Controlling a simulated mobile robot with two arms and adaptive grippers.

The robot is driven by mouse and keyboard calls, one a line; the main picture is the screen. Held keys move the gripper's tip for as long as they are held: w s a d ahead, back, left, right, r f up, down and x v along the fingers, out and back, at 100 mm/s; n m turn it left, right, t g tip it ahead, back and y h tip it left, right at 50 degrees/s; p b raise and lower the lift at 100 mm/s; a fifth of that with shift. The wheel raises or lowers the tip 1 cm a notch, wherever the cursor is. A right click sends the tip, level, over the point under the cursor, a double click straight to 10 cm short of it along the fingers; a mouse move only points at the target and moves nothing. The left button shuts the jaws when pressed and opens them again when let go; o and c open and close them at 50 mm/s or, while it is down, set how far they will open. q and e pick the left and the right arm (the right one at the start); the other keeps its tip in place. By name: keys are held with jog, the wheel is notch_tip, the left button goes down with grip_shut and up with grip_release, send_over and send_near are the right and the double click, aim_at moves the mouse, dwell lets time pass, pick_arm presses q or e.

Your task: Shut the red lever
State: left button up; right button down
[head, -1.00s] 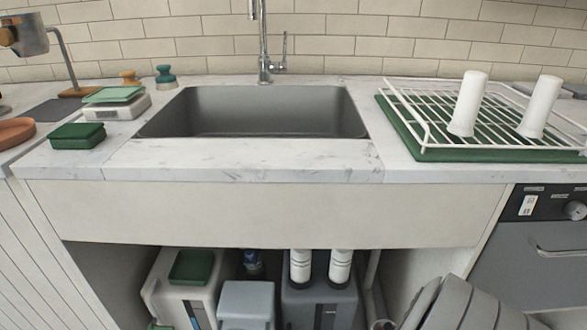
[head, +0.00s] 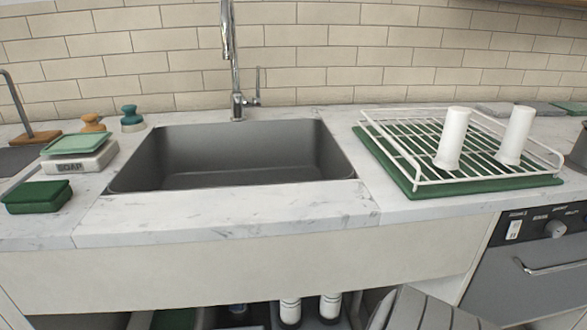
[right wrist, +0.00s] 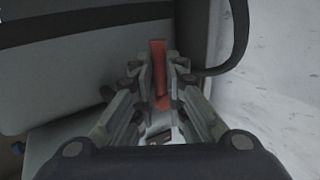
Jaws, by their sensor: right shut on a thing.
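The red lever (right wrist: 158,68) shows in the right wrist view as a narrow upright red bar. My right gripper (right wrist: 160,85) is shut on it, with a finger on each side. The lower end of the lever is partly hidden between the fingers. The head view shows neither the lever nor either gripper; only a grey part of my right arm is visible at the bottom, right of centre.
In the right wrist view a grey body (right wrist: 80,70) and a dark curved hose (right wrist: 238,45) lie close to the gripper. In the head view are a sink (head: 235,155), a drying rack (head: 430,182) and an open space under the counter with white-topped cylinders (head: 330,306).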

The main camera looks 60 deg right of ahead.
jog(key=shift+w+a+r, duration=0.1)
jog(key=shift+w+a, duration=0.2)
jog(key=shift+w, duration=0.15)
jog(key=c, duration=1.6)
grip_release()
jog(key=shift+c, duration=0.2)
jog(key=shift+s, duration=0.1)
jog(key=shift+s+d, duration=0.1)
jog(key=shift+d, duration=0.05)
jog(key=shift+s+a, duration=0.2)
jog(key=shift+s, duration=0.05)
